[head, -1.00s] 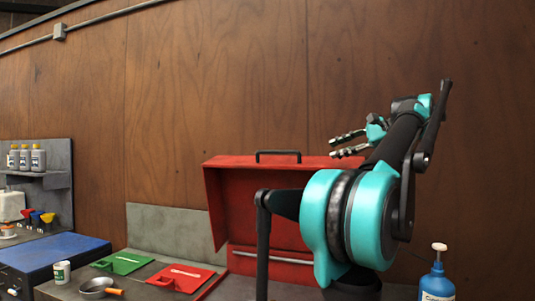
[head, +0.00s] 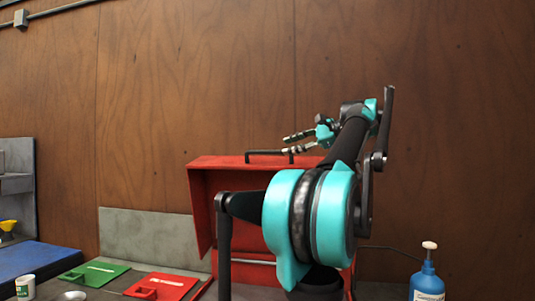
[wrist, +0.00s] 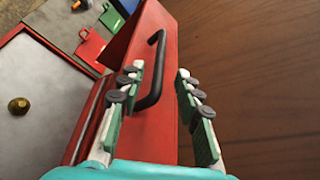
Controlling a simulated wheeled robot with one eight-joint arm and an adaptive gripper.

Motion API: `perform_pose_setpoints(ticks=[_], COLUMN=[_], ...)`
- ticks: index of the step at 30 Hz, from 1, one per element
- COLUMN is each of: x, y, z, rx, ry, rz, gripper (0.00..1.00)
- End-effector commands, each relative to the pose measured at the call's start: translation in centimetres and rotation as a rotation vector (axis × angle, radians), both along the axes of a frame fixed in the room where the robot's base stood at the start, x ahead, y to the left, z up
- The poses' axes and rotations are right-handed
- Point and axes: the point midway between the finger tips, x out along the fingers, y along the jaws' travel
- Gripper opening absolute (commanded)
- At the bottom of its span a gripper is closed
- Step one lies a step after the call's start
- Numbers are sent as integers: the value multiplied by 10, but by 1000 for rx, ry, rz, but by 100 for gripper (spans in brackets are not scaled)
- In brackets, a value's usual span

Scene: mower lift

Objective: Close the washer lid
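The red washer lid (head: 200,190) stands raised on the red washer, its black bar handle (head: 268,153) along the top edge. My gripper (head: 288,144) is open and empty, close to the handle's right end in the head view. In the wrist view the lid (wrist: 158,125) lies below my open gripper (wrist: 158,72). The handle (wrist: 156,75) shows between the two fingers, nearer the left one; I cannot tell whether they touch. My arm hides much of the washer and the lid's right part in the head view.
A blue pump bottle (head: 427,284) stands at the right. Green (head: 95,273) and red (head: 160,286) trays and a white can (head: 25,287) are on the left surfaces. A wooden wall (head: 400,180) rises behind.

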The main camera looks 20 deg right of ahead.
Motion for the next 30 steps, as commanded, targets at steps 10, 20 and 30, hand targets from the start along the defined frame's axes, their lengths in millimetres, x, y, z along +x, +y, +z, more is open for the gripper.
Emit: perform_pose_setpoints(ticks=[10,20,30], x=[50,71,71], y=[42,57,57], z=[-17,-24,-25], rx=[0,0,0], ry=[0,0,0], rz=[4,1,0], gripper=[34,34,26])
